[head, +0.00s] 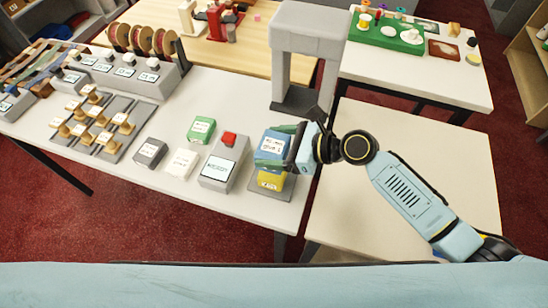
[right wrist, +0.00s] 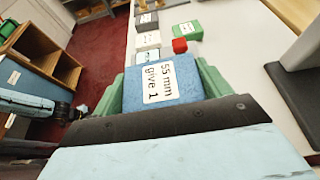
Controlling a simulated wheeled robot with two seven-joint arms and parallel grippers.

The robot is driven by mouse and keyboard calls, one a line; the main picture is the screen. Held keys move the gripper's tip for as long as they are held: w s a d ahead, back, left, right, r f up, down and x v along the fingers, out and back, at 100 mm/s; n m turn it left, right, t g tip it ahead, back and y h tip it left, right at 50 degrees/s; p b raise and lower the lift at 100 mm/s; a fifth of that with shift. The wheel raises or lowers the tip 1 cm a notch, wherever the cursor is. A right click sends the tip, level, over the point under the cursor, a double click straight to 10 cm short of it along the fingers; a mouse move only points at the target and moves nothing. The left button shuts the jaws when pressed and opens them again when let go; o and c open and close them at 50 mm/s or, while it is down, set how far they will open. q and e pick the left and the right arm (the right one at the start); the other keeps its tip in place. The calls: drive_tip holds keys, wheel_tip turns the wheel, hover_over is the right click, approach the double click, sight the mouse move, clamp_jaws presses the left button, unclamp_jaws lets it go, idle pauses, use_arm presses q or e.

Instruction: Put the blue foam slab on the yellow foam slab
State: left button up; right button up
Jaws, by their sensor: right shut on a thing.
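The blue foam slab (head: 271,143) is between the green fingers of my right gripper (head: 280,147), which is shut on it. In the right wrist view the blue slab (right wrist: 155,85) shows a white label reading "55 mm give 1". The yellow foam slab (head: 270,181) lies on a grey plate (head: 262,193) at the table's right end. The blue slab is over the yellow one, hiding much of its top. I cannot tell whether the two touch.
Left of the slabs are a grey box with a red button (head: 228,139), a green block (head: 201,130), a white block (head: 181,163) and a dark grey block (head: 150,153). A tall grey press frame (head: 309,27) stands behind my gripper. Bare tabletop lies near the front edge.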

sight(274, 155)
wheel_tip(274, 155, down, 3)
drive_tip(key=shift+f+b, duration=0.2)
drive_tip(key=shift+b, duration=0.4)
use_arm(q)
drive_tip(key=shift+s+f, duration=0.55)
drive_tip(key=shift+f, duration=0.2)
use_arm(e)
drive_tip(key=shift+f, duration=0.35)
drive_tip(key=shift+f, duration=0.2)
drive_tip(key=o, duration=1)
use_arm(q)
drive_tip(key=shift+f, duration=0.1)
use_arm(e)
drive_tip(key=shift+r, duration=0.35)
use_arm(q)
drive_tip(key=shift+w+r+p, duration=0.1)
drive_tip(key=shift+r+p, duration=0.25)
drive_tip(key=shift+r, duration=0.15)
use_arm(e)
drive_tip(key=v, duration=1.2)
drive_tip(key=shift+f, duration=0.1)
